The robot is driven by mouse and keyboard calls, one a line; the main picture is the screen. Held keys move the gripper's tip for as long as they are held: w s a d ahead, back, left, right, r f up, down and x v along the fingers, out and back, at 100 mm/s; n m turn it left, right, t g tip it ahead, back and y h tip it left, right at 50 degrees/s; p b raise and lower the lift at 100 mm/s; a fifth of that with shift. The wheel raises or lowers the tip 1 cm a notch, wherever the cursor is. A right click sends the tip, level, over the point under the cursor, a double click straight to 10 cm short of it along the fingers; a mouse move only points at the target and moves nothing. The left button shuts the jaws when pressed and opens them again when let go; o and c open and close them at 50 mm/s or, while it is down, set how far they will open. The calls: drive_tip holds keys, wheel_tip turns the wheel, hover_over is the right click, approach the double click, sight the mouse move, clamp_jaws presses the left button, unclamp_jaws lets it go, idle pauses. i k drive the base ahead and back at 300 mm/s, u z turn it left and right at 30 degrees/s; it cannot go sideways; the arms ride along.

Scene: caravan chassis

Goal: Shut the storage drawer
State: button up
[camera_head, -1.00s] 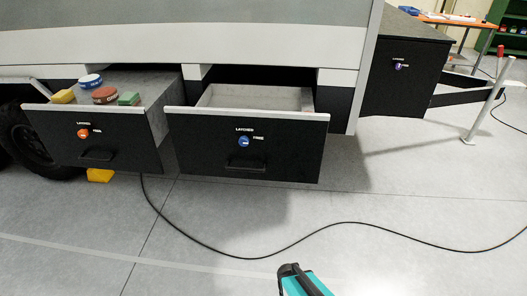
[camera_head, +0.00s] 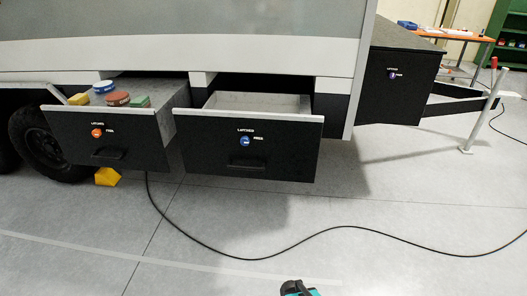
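Two black-fronted drawers stand open under the caravan's side. The left drawer (camera_head: 110,140) has an orange knob (camera_head: 96,133), a dark pull handle (camera_head: 108,153) and several coloured items in it. The right drawer (camera_head: 290,150) has a blue knob (camera_head: 245,141) and a dark handle (camera_head: 246,164); the part of its inside that shows is empty. Labels are printed by each knob. I cannot tell which one is the storage drawer. Part of my arm, teal and black, shows at the bottom edge, well in front of the drawers. My gripper's fingers are not seen.
A black cable (camera_head: 330,229) runs across the grey floor (camera_head: 380,200). A yellow wedge (camera_head: 107,177) and a wheel (camera_head: 45,145) are at left. A black front box (camera_head: 400,85), hitch bars and a white post (camera_head: 480,125) stand at right. The floor before the drawers is otherwise clear.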

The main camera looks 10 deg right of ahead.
sight(285, 137)
drive_tip(key=k, duration=0.35)
drive_tip(key=u, duration=0.15)
drive_tip(key=i, duration=0.95)
drive_tip(key=z, duration=1.6)
drive_tip(key=k, duration=0.1)
drive_tip(key=u, duration=3.05)
